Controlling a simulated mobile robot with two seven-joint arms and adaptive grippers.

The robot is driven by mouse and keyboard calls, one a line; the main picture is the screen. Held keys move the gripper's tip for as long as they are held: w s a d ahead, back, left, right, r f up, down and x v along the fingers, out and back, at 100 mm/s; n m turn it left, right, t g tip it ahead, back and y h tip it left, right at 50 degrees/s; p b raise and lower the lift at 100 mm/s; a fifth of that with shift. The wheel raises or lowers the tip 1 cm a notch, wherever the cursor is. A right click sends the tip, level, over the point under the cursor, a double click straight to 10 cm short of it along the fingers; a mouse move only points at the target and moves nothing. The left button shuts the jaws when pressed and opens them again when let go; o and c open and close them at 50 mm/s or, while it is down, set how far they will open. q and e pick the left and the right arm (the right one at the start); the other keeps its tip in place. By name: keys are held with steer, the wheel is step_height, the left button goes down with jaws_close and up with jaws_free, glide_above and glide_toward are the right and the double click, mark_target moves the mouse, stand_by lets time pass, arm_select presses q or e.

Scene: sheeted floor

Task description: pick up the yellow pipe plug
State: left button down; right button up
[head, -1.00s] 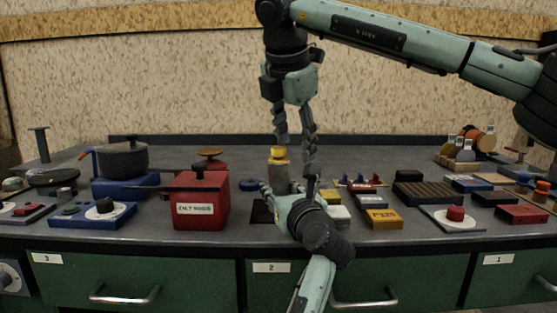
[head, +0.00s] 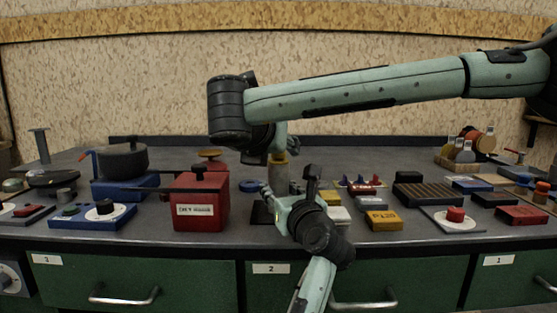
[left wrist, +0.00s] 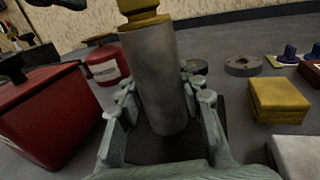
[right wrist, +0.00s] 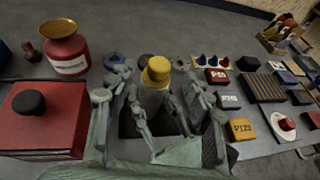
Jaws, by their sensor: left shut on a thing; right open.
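The yellow pipe plug (head: 279,157) sits on top of an upright grey pipe (head: 281,176) on the bench. In the left wrist view the plug (left wrist: 142,10) is cut by the top edge, above the pipe (left wrist: 155,80). My left gripper (head: 288,182) is shut on the pipe, one finger on each side, below the plug. My right gripper (right wrist: 154,80) is open; in the right wrist view the plug (right wrist: 157,70) appears between its spread fingers. In the head view its fingers are mostly hidden by its arm; contact with the plug cannot be told.
A red box (head: 201,208) stands left of the pipe, with a red, gold-topped container (right wrist: 63,48) behind it. A yellow block (head: 384,220) and other small blocks lie to the right. My right forearm spans above the bench's right half.

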mark_target(279, 160)
steer(key=x, duration=0.5)
steer(key=shift+a+f, duration=0.1)
steer(key=shift+f, duration=0.15)
steer(key=c, duration=0.9)
